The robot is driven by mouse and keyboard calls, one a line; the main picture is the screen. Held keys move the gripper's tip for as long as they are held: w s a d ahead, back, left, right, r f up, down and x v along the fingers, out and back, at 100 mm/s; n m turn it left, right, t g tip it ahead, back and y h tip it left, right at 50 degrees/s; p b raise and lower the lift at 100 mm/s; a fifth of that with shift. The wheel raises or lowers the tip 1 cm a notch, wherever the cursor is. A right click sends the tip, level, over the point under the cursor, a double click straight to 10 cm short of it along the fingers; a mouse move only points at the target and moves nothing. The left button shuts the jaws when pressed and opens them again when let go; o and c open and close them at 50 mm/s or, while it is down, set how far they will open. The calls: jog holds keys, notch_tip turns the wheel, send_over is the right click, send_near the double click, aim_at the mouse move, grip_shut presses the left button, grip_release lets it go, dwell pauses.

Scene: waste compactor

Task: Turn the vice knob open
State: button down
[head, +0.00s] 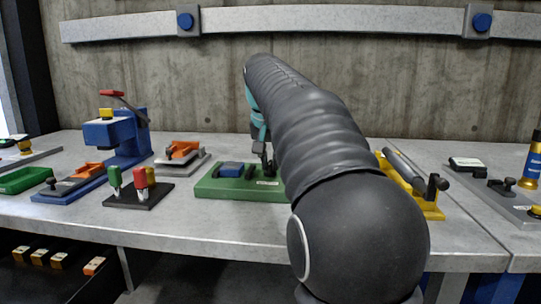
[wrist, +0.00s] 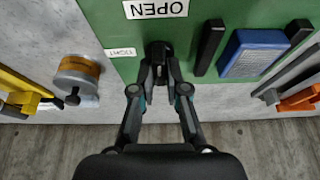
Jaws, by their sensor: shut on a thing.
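The vice is a green base (head: 212,190) on the workbench, and it fills the upper middle of the wrist view (wrist: 125,48). It carries a blue block (wrist: 255,53) beside a black upright bar (wrist: 207,47); the block also shows in the head view (head: 231,170). The black knob (wrist: 158,49) is left of the bar in the wrist view. A white OPEN label (wrist: 155,9) lies above it and a smaller label, apparently TIGHT, to its left. My gripper (wrist: 159,70) is shut on the knob, and its fingers hide part of it. In the head view my arm covers the base's right end.
A blue press (head: 118,132) is farther left. A yellow fixture (head: 425,205) stands to the right. A concrete wall (head: 190,70) is behind.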

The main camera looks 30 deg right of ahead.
jog(key=c, duration=1.2)
grip_release()
jog(key=v, duration=1.2)
